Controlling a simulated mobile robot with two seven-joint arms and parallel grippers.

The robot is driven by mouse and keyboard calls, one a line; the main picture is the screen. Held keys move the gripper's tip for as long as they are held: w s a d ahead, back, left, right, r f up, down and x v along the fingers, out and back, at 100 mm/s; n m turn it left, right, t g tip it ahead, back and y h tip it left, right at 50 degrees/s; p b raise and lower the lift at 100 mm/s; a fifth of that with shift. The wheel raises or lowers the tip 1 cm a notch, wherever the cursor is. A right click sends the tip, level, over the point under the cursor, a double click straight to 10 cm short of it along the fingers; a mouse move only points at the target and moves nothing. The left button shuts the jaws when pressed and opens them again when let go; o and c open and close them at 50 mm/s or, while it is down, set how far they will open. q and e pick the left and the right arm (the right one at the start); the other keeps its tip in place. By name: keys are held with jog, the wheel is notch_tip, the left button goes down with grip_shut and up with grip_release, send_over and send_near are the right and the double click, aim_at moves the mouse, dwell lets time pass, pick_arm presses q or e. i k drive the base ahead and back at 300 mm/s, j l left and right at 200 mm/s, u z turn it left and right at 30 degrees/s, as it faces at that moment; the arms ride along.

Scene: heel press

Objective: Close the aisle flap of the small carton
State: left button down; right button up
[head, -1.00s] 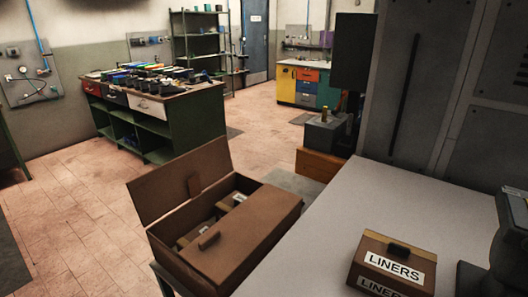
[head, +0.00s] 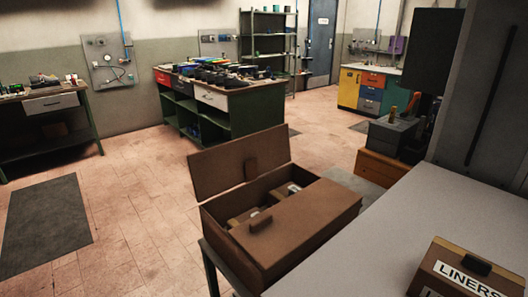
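The small carton (head: 332,240) is a brown box at the left edge of the grey table. Between the flaps a gap shows pale-labelled items (head: 288,190) inside. Neither of my grippers is in view.
The grey table top (head: 400,215) is clear between the carton and a brown LINERS box (head: 468,272) at lower right. A dark mat (head: 45,228) lies on the open tiled floor. A green workbench (head: 218,105) with several items stands behind.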

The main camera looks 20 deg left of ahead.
aim_at(217, 169)
jog(key=i+j+z, duration=0.1)
jog(key=j+z, duration=0.15)
jog(key=z, duration=0.15)
jog(key=j+z, duration=0.3)
jog(key=z, duration=0.15)
jog(key=i+j+z, duration=0.1)
jog(key=j+z, duration=0.3)
jog(key=l, duration=0.1)
